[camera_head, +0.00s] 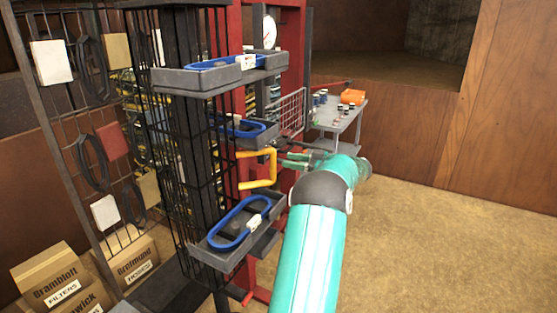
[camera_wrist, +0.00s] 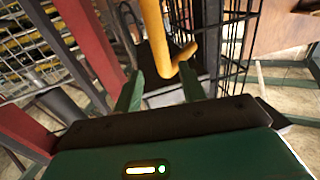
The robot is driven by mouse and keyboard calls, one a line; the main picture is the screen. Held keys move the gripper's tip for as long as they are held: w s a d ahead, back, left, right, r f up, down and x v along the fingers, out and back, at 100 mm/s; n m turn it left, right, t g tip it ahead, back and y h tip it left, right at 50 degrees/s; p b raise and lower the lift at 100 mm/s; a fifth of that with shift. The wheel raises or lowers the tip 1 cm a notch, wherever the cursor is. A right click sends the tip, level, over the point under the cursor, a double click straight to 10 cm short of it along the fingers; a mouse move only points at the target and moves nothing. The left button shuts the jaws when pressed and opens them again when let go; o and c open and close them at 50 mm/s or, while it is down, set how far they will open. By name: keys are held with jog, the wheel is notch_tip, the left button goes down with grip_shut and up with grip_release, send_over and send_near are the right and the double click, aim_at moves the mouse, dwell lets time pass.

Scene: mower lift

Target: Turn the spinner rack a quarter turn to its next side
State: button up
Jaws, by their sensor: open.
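The spinner rack (camera_head: 198,150) is a dark upright wire rack with grey trays holding blue belts. A yellow handle (camera_head: 272,168) stands out from its right side, between the middle and lower trays. My gripper (camera_head: 284,158) is just right of the handle, partly hidden behind my own teal arm. In the wrist view my gripper (camera_wrist: 162,73) is open, its two green fingers apart. The yellow handle (camera_wrist: 154,35) shows between and beyond the fingertips there, its bent end near the right finger. I cannot tell whether a finger touches it.
A red frame (camera_head: 291,45) stands just behind the rack. A mesh wall panel (camera_head: 82,125) with hanging belts and labelled boxes (camera_head: 52,277) are at left. A small grey table (camera_head: 345,118) with jars and an orange item stands behind my arm. Floor at right is clear.

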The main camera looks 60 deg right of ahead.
jog(key=s+d, duration=0.1)
jog(key=s, duration=0.5)
jog(key=shift+s, duration=0.35)
